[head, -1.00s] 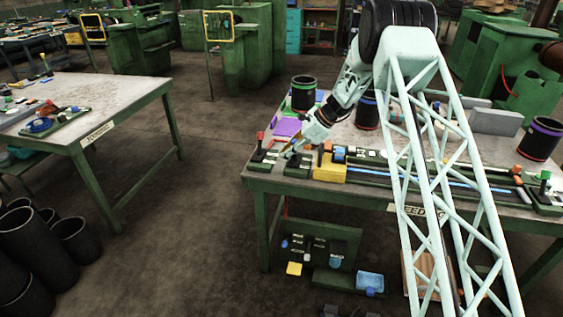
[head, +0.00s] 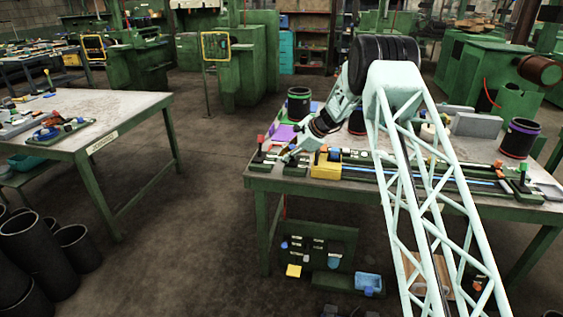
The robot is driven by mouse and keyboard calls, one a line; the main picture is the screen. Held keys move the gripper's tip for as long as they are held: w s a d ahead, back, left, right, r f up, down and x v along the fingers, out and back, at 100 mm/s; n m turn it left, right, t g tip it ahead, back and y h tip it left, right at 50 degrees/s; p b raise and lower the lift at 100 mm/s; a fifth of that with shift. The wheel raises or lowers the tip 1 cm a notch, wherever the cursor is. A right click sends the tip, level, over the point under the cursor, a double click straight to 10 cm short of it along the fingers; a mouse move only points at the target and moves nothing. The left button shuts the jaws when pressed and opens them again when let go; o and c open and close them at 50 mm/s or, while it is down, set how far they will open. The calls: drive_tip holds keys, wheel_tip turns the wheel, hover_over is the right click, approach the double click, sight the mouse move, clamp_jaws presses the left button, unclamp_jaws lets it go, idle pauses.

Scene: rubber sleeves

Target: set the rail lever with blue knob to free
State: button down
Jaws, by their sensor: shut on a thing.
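My gripper (head: 288,156) is low over the left end of the rail fixture (head: 385,170) on the right-hand workbench. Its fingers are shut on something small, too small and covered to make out. A lever with a red knob (head: 260,139) stands upright just left of the gripper. A yellow block (head: 324,169) sits on the rail just right of the gripper. A blue piece (head: 335,155) shows at the top of this block; I cannot tell whether it is the blue knob. The lever under it, if any, is not distinguishable.
The right-hand workbench (head: 262,181) also holds a dark cylinder with a green rim (head: 299,104), a purple piece (head: 282,134), grey blocks (head: 477,124) and a dark cylinder with a purple rim (head: 518,140). Open floor (head: 205,200) separates it from the left workbench (head: 110,112).

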idle(0.5)
drive_tip(key=c, duration=2.7)
unclamp_jaws()
drive_tip(key=shift+r, duration=0.1)
drive_tip(key=shift+v, duration=5.9)
drive_tip(key=shift+s, duration=0.2)
